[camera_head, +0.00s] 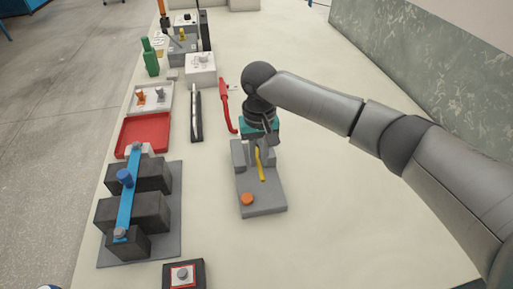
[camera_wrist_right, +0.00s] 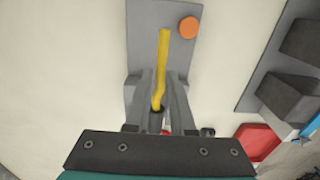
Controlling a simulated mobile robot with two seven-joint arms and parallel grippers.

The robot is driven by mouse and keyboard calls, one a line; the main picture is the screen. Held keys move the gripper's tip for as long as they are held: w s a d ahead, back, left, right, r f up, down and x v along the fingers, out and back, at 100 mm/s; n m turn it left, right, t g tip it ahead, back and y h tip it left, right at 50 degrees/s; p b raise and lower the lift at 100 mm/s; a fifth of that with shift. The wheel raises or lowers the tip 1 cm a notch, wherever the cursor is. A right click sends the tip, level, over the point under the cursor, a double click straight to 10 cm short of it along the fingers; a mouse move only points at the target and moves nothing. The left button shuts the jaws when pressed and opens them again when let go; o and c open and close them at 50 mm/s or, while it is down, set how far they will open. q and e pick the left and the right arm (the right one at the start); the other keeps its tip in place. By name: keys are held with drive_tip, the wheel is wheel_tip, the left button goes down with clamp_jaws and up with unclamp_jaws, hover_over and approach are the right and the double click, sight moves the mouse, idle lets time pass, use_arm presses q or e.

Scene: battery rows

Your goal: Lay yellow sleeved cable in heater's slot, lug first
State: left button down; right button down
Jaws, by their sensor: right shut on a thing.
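The heater (camera_head: 265,203) is a grey base with an orange round button and raised grey blocks at its back; it also shows in the right wrist view (camera_wrist_right: 143,20). The yellow sleeved cable (camera_head: 261,172) runs over the heater, lengthwise along it, and shows in the right wrist view (camera_wrist_right: 163,55) with a dark lower end between my fingers. My right gripper (camera_head: 261,146) is shut on the cable at the heater's back blocks. I cannot tell whether the cable touches the base or lies in the slot. My left gripper is out of view.
Left of the heater stands a dark block fixture with a blue bar (camera_head: 128,205). A red tray (camera_head: 143,134), a black narrow holder (camera_head: 196,116) and a red curved handle (camera_head: 226,106) lie behind. A dark box (camera_head: 184,274) sits in front. The table right of the heater is clear.

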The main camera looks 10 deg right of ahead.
sight(258, 182)
idle(0.3)
drive_tip(key=shift+r, duration=0.1)
drive_tip(key=shift+s+p, duration=0.1)
drive_tip(key=shift+p, duration=0.9)
drive_tip(key=shift+f+b, duration=0.3)
drive_tip(key=shift+f, duration=0.2)
drive_tip(key=shift+f+b, duration=0.75)
drive_tip(key=shift+f, duration=2.1)
drive_tip(key=c, duration=0.7)
unclamp_jaws()
